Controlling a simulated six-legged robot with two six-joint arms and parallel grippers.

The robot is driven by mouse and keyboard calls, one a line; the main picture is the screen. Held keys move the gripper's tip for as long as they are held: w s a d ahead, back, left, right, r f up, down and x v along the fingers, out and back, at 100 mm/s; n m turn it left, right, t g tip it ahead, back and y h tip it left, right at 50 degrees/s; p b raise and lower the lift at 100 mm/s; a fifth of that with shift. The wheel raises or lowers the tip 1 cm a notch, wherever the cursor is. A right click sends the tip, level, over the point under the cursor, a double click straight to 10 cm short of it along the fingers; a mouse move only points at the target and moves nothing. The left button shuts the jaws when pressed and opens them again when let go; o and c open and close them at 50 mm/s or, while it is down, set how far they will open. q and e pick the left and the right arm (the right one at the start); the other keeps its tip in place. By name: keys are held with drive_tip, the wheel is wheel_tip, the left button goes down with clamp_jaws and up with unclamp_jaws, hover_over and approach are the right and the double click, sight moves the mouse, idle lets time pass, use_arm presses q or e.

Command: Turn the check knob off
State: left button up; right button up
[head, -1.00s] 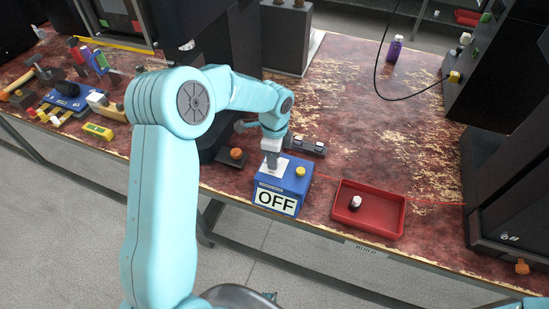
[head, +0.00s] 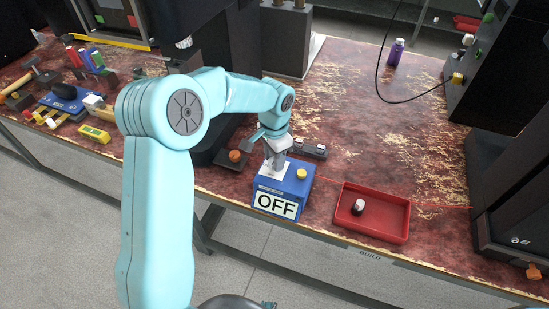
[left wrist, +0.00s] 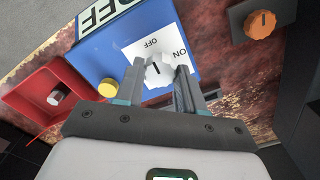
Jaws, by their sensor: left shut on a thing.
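The blue check box (head: 291,181) stands near the front edge of the table, with a large OFF sign (head: 275,203) on its front and a yellow button (head: 301,174) on top. The sign and button also show in the left wrist view. There, a pale knob (left wrist: 158,73) with a dark pointer line sits on a white plate (left wrist: 175,40) printed ON and OFF. My left gripper (head: 275,164) reaches down over the plate. Its fingers (left wrist: 160,85) are shut on the knob, one on each side. In the head view the gripper hides the knob. My right gripper is not in view.
A red tray (head: 345,225) with a small white and dark piece (head: 358,207) stands right of the box. An orange knob (head: 235,156) on a dark base is close on the left. Dark machines stand behind and at right. A purple bottle (head: 396,52) is at the back.

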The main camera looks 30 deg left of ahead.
use_arm(q)
drive_tip(key=shift+w+r+n, duration=0.1)
drive_tip(key=shift+r+n, duration=0.05)
drive_tip(key=shift+n, duration=0.25)
drive_tip(key=o, duration=1)
wheel_tip(320, 180, up, 16)
drive_tip(key=shift+r+p, duration=0.15)
drive_tip(key=shift+p, duration=0.4)
